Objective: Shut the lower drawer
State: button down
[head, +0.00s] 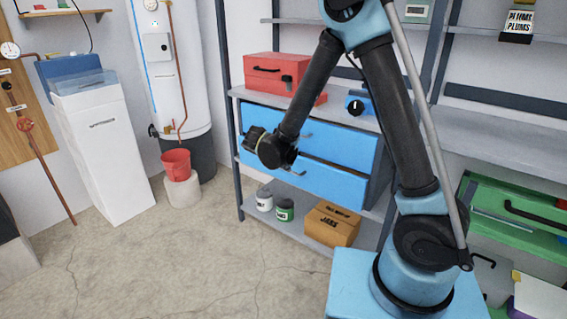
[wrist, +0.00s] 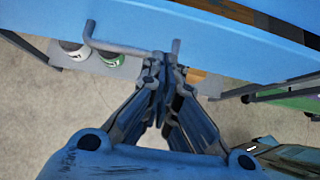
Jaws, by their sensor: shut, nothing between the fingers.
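The lower drawer (head: 325,186) is the lower blue front of a two-drawer unit on the shelf. A dark gap shows above it, under the upper drawer (head: 345,148), and it appears to stand out a little. In the wrist view the blue drawer front (wrist: 220,45) crosses the top, with a grey bar handle (wrist: 130,47) on it. My gripper (wrist: 163,62) is shut and empty, its tips at the handle's right end, close to the front; I cannot tell whether they touch. In the head view my wrist hides part of the drawer fronts.
A red toolbox (head: 276,72) and a blue device (head: 360,103) stand on the shelf above. Below are a white jar (head: 264,200), a green jar (head: 285,210) and a cardboard box (head: 332,224). A green case (head: 515,214) is at right.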

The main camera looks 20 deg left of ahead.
aim_at(300, 166)
jog(key=w, duration=0.1)
jog(key=w+d+f, duration=0.1)
jog(key=w, duration=0.1)
jog(key=w+d, duration=0.1)
jog(key=w, duration=0.1)
jog(key=shift+w+d+f, duration=0.15)
jog(key=shift+w+f, duration=0.05)
jog(key=shift+f, duration=0.2)
